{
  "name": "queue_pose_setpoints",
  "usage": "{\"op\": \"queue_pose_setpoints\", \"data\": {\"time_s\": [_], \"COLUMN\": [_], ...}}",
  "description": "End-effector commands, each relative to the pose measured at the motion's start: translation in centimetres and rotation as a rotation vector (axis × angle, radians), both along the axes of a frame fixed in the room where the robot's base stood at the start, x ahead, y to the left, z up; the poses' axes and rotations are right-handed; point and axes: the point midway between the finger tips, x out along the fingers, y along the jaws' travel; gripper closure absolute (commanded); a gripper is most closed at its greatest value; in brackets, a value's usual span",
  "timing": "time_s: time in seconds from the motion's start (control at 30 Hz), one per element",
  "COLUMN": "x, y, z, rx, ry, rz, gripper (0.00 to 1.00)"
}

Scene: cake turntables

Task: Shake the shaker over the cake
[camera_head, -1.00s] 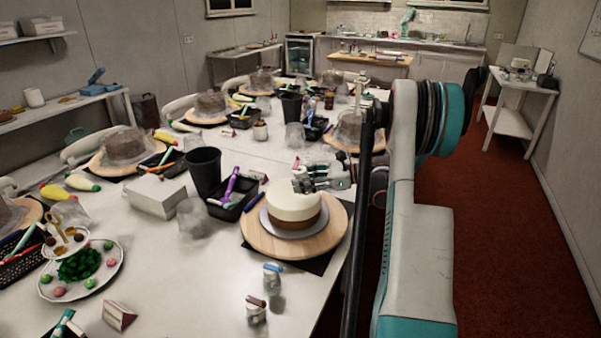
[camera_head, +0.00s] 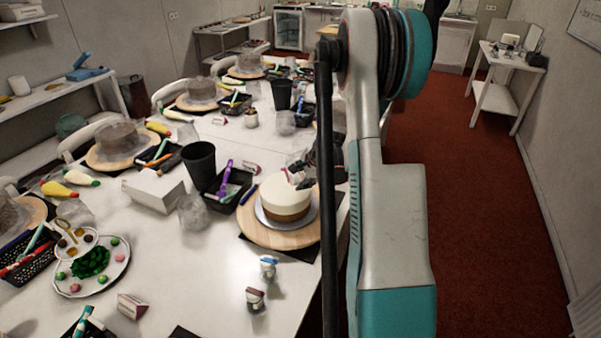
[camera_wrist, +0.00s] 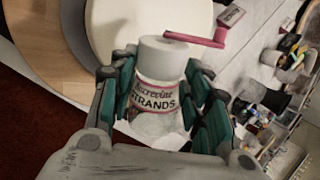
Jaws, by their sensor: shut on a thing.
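A shaker (camera_wrist: 158,90) with a white lid, a pink-red crank handle and a label reading "STRANDS" is held between the green fingers of my gripper (camera_wrist: 160,105) in the wrist view. The cake (camera_head: 285,195), cream on top and brown below, stands on a silver board on a round wooden turntable (camera_head: 262,236). My gripper (camera_head: 312,178) is at the cake's right rear in the head view, partly hidden behind my arm. The shaker's pink part shows just above the cake's top there. In the wrist view the cake's pale top (camera_wrist: 135,20) lies beyond the shaker's lid.
Two small jars, one blue-capped (camera_head: 268,268) and one dark-capped (camera_head: 255,299), stand in front of the turntable. A black tray (camera_head: 232,203) of tools, a black cup (camera_head: 199,165) and a white box (camera_head: 153,190) are left of it.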

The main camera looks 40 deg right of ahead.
Motion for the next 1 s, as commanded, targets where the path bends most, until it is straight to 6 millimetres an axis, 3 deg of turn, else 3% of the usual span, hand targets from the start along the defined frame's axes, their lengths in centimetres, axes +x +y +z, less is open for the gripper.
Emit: {"op": "queue_pose_setpoints", "data": {"time_s": [0.53, 1.0], "x": [0.3, -0.3], "y": [0.8, -0.5], "z": [-0.2, 0.8], "rx": [-0.497, -0.514], "ry": [0.157, 0.165], "rz": [0.003, 0.001], "gripper": [0.85, 0.85]}}
